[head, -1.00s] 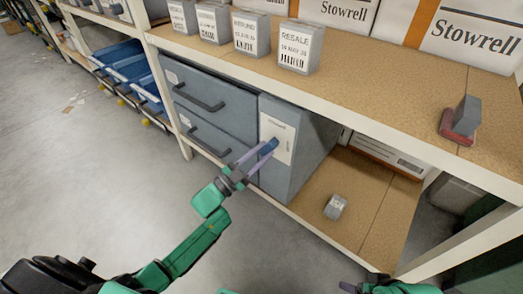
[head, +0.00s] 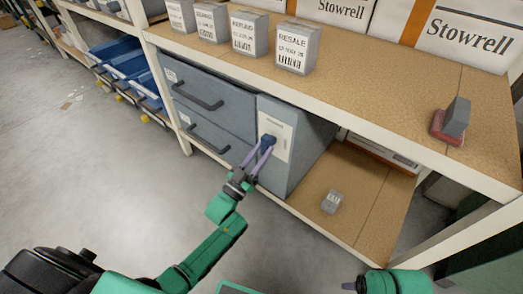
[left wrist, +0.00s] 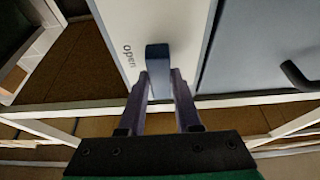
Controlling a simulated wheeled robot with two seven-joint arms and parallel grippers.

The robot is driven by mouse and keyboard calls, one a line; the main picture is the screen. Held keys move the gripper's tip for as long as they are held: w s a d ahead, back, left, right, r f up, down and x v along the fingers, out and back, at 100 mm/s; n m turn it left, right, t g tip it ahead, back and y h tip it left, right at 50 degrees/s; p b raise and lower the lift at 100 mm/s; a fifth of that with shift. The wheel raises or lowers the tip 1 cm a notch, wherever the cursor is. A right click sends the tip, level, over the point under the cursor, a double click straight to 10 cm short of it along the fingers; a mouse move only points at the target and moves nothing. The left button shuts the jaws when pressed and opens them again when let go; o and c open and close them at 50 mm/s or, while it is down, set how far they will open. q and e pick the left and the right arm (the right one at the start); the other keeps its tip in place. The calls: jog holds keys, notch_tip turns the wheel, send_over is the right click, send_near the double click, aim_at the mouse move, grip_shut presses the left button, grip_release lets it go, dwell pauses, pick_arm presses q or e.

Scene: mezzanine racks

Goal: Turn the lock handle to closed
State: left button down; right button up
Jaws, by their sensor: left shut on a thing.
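The lock handle (head: 268,140) is a short dark blue lever on a white plate (head: 281,131) on the front of the grey cabinet, right of its drawers. It also shows in the left wrist view (left wrist: 158,58), beside the printed word "open" (left wrist: 129,57). My left gripper (head: 263,153) is shut on the handle, with its purple fingers on both sides of it; the fingers show in the left wrist view (left wrist: 160,80). My right gripper (head: 352,286) shows only in part at the bottom edge, away from the cabinet; its fingers cannot be made out.
Grey drawers with dark pulls (head: 198,97) lie left of the plate. The shelf above (head: 360,85) holds several grey labelled boxes and a red-based block (head: 452,121). A small grey box (head: 332,202) lies on the lower shelf.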

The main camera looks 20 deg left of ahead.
pick_arm(q)
jog(key=shift+f, duration=0.15)
jog(key=c, duration=0.6)
grip_release()
jog(key=v, duration=1.4)
jog(key=shift+s, duration=0.3)
pick_arm(e)
jog(key=shift+w+f, duration=0.15)
jog(key=shift+f, duration=0.6)
pick_arm(q)
jog(key=shift+a, duration=0.15)
